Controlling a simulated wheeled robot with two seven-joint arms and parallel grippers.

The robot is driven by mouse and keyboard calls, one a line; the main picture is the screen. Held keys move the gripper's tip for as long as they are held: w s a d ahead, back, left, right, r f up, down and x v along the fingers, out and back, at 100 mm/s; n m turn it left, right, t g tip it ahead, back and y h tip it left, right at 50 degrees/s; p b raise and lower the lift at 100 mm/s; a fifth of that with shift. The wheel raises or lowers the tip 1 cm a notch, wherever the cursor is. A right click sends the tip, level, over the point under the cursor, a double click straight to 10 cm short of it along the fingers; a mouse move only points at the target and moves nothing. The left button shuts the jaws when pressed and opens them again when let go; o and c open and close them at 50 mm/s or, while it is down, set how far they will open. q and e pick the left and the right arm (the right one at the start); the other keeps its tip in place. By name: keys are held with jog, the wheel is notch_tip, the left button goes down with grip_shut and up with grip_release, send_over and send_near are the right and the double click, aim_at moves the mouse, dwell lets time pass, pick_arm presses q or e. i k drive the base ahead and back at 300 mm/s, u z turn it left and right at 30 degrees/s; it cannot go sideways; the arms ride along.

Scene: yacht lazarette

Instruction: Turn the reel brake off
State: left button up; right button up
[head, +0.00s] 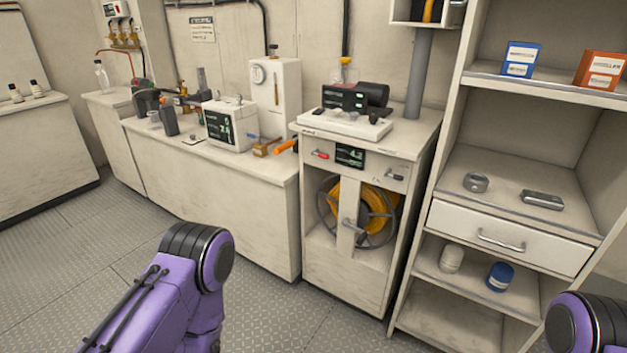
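A reel (377,211) wound with yellow-orange hose sits in the open lower bay of a white cabinet (347,274) at the centre. A light upright post stands in front of the reel, with a small handle on it. On the panel above are a small red lever (320,154), a dark display (350,156) with green characters and a pale lever at the right. I cannot tell from here which lever is the reel brake. Purple links of my arms show at the bottom centre and bottom right. Neither gripper is in view.
A shelf unit (440,214) with a drawer, boxes and small jars stands right of the cabinet. A bench (222,190) crowded with instruments stands to its left. A black device lies on the cabinet top. The metal floor (95,250) in front is clear.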

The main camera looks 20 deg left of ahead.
aim_at(315, 152)
jog(key=u, duration=1.1)
jog(key=i, duration=1)
